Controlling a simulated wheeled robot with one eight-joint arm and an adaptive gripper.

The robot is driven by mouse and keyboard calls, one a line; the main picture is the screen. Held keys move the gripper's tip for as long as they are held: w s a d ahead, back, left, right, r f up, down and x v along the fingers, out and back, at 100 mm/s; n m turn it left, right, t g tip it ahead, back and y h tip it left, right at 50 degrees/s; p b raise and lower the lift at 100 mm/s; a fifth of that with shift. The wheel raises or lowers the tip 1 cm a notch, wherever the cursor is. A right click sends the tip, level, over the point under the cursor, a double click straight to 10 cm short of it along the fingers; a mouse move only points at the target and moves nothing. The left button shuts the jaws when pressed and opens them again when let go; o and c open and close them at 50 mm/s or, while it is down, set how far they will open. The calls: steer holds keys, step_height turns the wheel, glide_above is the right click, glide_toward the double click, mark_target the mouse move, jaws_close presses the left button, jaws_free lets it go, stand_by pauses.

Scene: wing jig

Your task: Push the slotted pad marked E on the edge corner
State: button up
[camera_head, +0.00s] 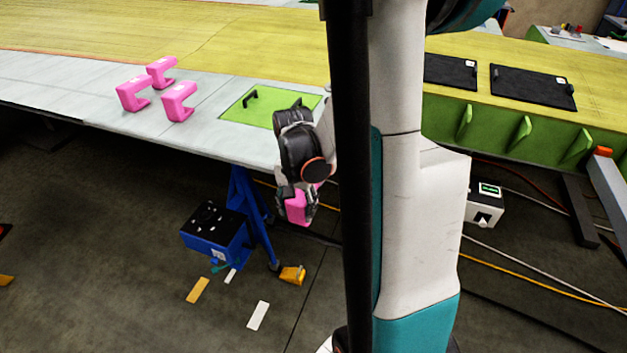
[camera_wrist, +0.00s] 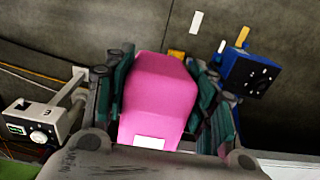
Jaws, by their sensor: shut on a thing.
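My gripper (camera_head: 299,207) hangs just off the front edge of the wing surface (camera_head: 230,142) in the head view. It is shut on a pink pad (camera_head: 296,206), which fills the middle of the wrist view (camera_wrist: 158,98) between the two fingers. A white label shows on the pad's near face in the wrist view; no letter on it can be read. The pad's slot is hidden. Three more pink slotted pads stand on the pale wing skin at left: one in front (camera_head: 180,103), one at left (camera_head: 131,94) and one behind (camera_head: 161,72).
A green panel with a black handle (camera_head: 251,98) lies on the wing beside my arm. Below the edge are a blue stand (camera_head: 250,210) and a blue box (camera_head: 215,232). A white device (camera_head: 486,204) stands at right. My arm hides the wing's middle.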

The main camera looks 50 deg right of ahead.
steer(key=shift+s+a, duration=0.15)
steer(key=shift+a, duration=0.1)
steer(key=shift+d, duration=0.1)
steer(key=shift+w+d+r+g+y, duration=0.2)
steer(key=shift+w+d+y, duration=0.2)
steer(key=shift+d, duration=0.3)
steer(key=shift+w+d+r+g+y, duration=0.25)
steer(key=shift+d+y, duration=0.15)
steer(key=shift+d, duration=0.3)
steer(key=shift+b, duration=0.3)
steer(key=shift+w+d+f+b, duration=0.1)
steer(key=shift+w+d+b, duration=0.2)
steer(key=shift+d, duration=0.55)
steer(key=shift+w+d+f+b, duration=0.15)
steer(key=shift+w+d, duration=0.25)
steer(key=shift+d, duration=0.4)
steer(key=shift+w+d+b, duration=0.2)
steer(key=shift+w+d, duration=0.15)
steer(key=shift+d, duration=0.5)
steer(key=shift+w+d, duration=0.1)
steer(key=shift+d, duration=0.2)
steer(key=shift+w+d, duration=0.1)
steer(key=shift+d, duration=0.1)
steer(key=o, duration=1.2)
steer(key=shift+d, duration=0.1)
